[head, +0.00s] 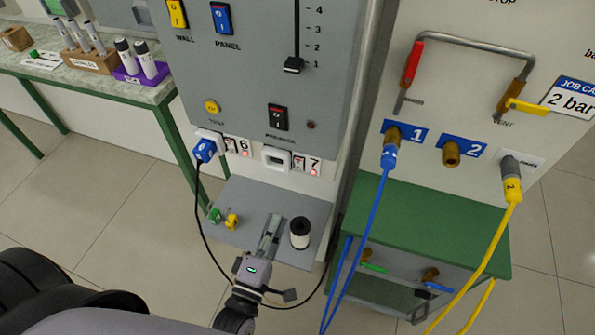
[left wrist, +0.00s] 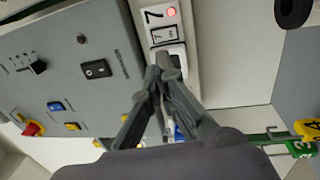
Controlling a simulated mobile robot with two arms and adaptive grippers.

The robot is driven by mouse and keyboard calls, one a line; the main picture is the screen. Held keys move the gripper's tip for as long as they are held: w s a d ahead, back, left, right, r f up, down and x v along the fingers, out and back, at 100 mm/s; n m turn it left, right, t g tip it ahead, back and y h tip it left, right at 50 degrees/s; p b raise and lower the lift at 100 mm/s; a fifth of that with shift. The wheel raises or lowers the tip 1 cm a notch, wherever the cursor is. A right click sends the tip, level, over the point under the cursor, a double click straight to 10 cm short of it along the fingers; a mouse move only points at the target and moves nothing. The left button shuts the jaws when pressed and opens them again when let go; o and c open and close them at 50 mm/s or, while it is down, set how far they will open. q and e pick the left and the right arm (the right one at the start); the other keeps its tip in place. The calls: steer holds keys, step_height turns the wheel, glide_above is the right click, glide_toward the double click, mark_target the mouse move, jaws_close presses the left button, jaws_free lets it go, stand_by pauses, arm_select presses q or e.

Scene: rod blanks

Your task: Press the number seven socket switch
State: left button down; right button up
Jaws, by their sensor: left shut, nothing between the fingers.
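The number seven socket switch (head: 299,163) is a small white rocker beside the "7" label and a red light, on the white socket strip below the grey panel. In the left wrist view the switch (left wrist: 163,35) shows rotated, under the "7" and the glowing red light. The empty number seven socket (head: 276,158) is left of it in the head view. My left gripper (head: 273,220) is shut and empty, above the grey shelf. In the left wrist view its fingertips (left wrist: 161,73) overlap the socket's lower edge; contact cannot be told. My right gripper is not in view.
A blue plug (head: 205,149) with a black cable sits in socket six. A black-and-white roll (head: 300,232) and green and yellow tags (head: 231,219) are on the grey shelf (head: 255,196). Blue and yellow hoses hang on the right panel, above a green-topped cart (head: 440,222).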

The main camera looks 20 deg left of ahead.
mark_target(299, 164)
arm_select(q)
steer(key=w+p, duration=0.1)
steer(key=w, duration=0.3)
steer(key=w+r+p, duration=0.1)
steer(key=w, duration=0.3)
steer(key=w+p, duration=0.1)
steer(key=w, duration=0.4)
steer(key=shift+d+r, duration=0.25)
steer(key=shift+r, duration=0.05)
steer(key=shift+w, duration=0.5)
